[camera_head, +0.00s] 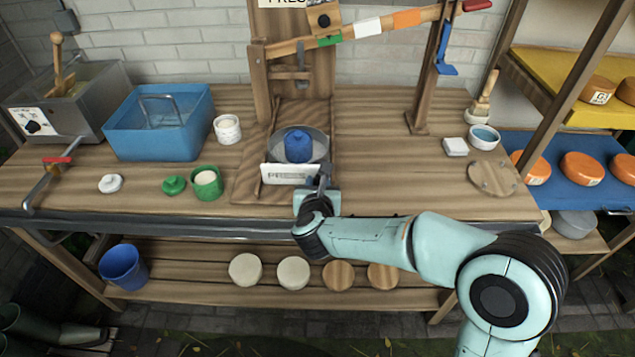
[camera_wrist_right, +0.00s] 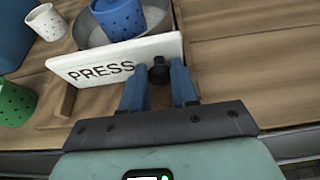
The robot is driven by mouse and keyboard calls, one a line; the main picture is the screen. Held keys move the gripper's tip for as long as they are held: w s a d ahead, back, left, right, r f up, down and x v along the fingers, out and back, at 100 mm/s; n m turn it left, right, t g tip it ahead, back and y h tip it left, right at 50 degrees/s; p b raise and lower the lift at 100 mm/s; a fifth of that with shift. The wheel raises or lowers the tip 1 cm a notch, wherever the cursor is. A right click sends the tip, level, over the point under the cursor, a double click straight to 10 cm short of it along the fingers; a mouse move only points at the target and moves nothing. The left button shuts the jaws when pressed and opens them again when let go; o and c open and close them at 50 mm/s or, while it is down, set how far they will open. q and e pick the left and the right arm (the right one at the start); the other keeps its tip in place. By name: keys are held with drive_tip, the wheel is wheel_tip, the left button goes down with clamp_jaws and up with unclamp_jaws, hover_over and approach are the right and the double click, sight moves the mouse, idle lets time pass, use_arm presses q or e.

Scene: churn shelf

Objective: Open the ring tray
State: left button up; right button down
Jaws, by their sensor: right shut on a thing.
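The ring tray has a white front panel (camera_head: 285,174) lettered PRESS and sits at the foot of the wooden press. The panel also shows in the right wrist view (camera_wrist_right: 95,72), with a dark knob (camera_wrist_right: 159,72) near its right end. A blue perforated mould (camera_head: 298,146) stands in the round metal dish behind the panel. My right gripper (camera_head: 322,182) is at the panel's right end, its two blue fingers (camera_wrist_right: 158,88) shut on the knob from either side. My left gripper is out of view.
A blue tub (camera_head: 160,125), a white pot (camera_head: 227,129) and a green pot (camera_head: 207,183) stand left of the press. A white block (camera_head: 455,146) and a small bowl (camera_head: 484,137) are at the right. The bench right of the press (camera_head: 380,140) is clear.

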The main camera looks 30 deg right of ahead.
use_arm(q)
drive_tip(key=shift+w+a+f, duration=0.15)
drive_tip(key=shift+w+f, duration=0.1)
use_arm(e)
drive_tip(key=shift+s+a, duration=0.25)
drive_tip(key=shift+s, duration=0.05)
drive_tip(key=c, duration=1.1)
unclamp_jaws()
drive_tip(key=shift+c, duration=0.2)
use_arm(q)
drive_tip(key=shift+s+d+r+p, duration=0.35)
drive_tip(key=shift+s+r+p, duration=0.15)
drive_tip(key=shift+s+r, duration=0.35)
use_arm(e)
drive_tip(key=v, duration=1.3)
drive_tip(key=shift+s, duration=0.2)
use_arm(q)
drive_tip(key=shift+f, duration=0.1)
